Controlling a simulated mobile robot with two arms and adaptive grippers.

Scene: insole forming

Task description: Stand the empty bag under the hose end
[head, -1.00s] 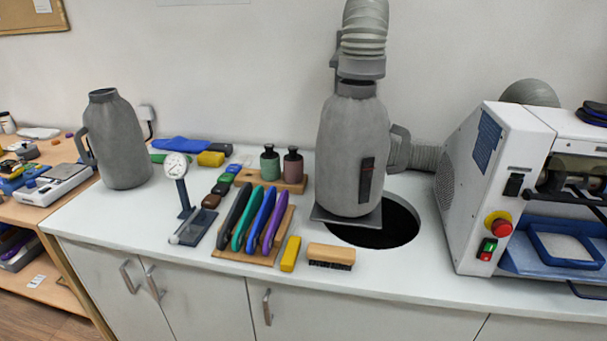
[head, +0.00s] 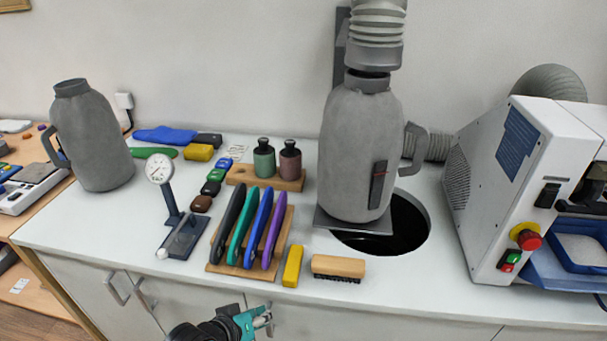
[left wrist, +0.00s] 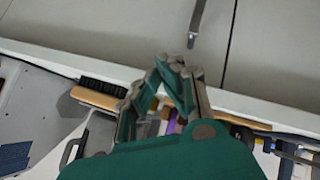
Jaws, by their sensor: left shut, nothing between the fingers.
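A grey bag (head: 92,140) with a side handle and dark collar stands upright at the left end of the white counter. A second grey bag (head: 358,140) with a handle and a dark strip window stands upright on a flat plate (head: 350,222), beneath the ribbed hose end (head: 375,50). Its neck is right below the hose end; I cannot tell if they touch. The frames do not show which bag is empty. My left gripper (head: 266,318) is shut and empty at the counter's front edge, and shows in the left wrist view (left wrist: 178,68). My right gripper is not in view.
A round dark hole (head: 408,228) opens in the counter beside the plate. A white machine (head: 500,180) stands at right.

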